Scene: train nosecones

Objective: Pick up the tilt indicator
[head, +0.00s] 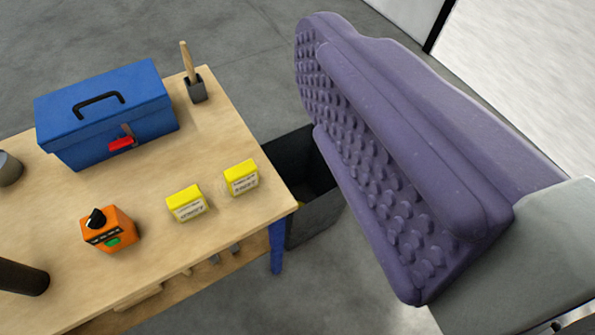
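I cannot tell for certain which thing is the tilt indicator. Two small yellow blocks with printed white labels stand near the table's right front: a left yellow block (186,203) and a right yellow block (241,178). Their print is too small to read. An orange box (109,230) with a black knob and a green button sits left of them. My gripper (385,165) fills the right half of the view, purple with rows of bumps on a grey mount. It is right of the table, apart from these things. Its opening cannot be made out, and no held object shows.
The wooden table (215,125) also bears a blue toolbox (105,112) with a red latch, a dark holder (196,90) with a wooden handle, and a dark cylinder (22,278). A dark bin (318,208) stands on the floor right of the table.

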